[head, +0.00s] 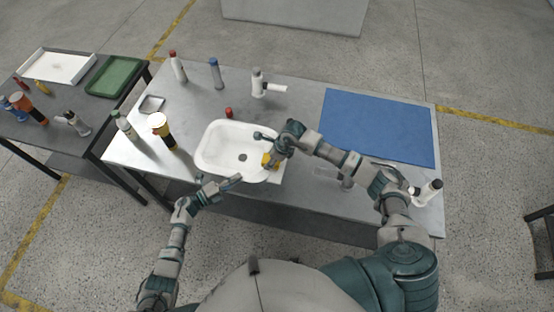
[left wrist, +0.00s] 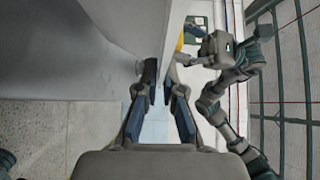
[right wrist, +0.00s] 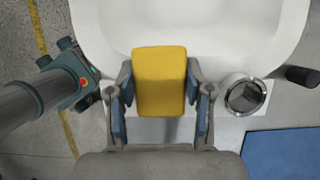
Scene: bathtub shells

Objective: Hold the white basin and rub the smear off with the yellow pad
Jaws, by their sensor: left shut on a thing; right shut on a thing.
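The white basin (head: 213,157) lies on the grey table with its open side up and a dark drain in its floor. My left gripper (head: 236,179) is shut on the basin's front rim; in the left wrist view the basin wall (left wrist: 176,38) runs down between its fingers (left wrist: 163,88). My right gripper (head: 270,154) is shut on the yellow pad (right wrist: 160,75), which sits between both fingers in the right wrist view. The pad (head: 266,161) is at the basin's right front part. I cannot make out the smear; the right arm hides part of the basin.
A blue mat (head: 378,125) lies clear at right. A side table (head: 60,118) holds trays and tools.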

